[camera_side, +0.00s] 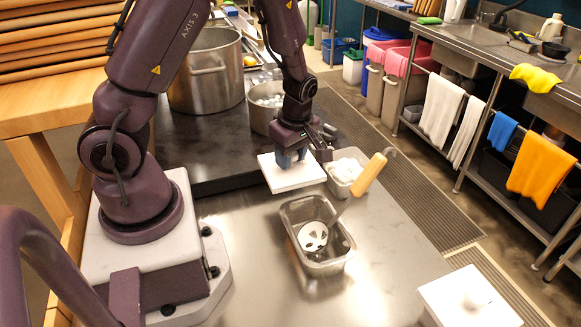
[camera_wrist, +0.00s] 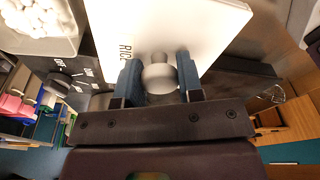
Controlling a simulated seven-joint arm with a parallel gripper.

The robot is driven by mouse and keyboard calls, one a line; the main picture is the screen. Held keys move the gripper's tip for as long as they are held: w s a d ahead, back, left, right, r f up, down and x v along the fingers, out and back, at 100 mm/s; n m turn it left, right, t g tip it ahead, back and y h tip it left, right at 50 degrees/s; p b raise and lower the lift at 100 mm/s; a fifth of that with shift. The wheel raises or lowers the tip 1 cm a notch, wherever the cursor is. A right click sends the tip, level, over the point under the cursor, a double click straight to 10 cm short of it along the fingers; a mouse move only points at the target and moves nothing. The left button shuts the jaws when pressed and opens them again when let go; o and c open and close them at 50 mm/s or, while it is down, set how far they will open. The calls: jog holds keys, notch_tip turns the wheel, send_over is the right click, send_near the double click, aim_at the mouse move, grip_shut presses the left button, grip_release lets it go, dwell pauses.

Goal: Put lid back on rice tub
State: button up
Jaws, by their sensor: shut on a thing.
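The white square lid (camera_side: 292,174) is held up in the air, roughly level, by my gripper (camera_side: 290,157). In the wrist view the lid (camera_wrist: 205,25) carries partly visible dark lettering that looks like "RICE". My gripper (camera_wrist: 161,78) is shut on the lid's round grey knob (camera_wrist: 160,76), with a blue finger on each side. The rice tub (camera_side: 338,187), a small metal container filled with white pieces, stands uncovered just right of the lid in the side view. The tub also shows at the upper left of the wrist view (camera_wrist: 42,47). The lid is beside the tub, not over it.
A metal tub (camera_side: 333,268) with a slotted ladle (camera_side: 313,236) stands nearer the camera; its wooden handle (camera_side: 369,174) leans up beside the rice tub. Large pots (camera_side: 206,80) stand behind.

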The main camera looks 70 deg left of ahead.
jog(key=w+r, duration=0.3)
jog(key=w, duration=0.5)
jog(key=w+r, duration=0.3)
jog(key=w, duration=0.4)
notch_tip(320, 180, down, 7)
jog(key=shift+r, duration=0.15)
jog(key=shift+s+a+f, duration=0.1)
jog(key=shift+f, duration=0.35)
dwell(1.9)
jog(key=o, duration=1.6)
jog(key=shift+r, duration=0.1)
jog(key=shift+r, duration=3.45)
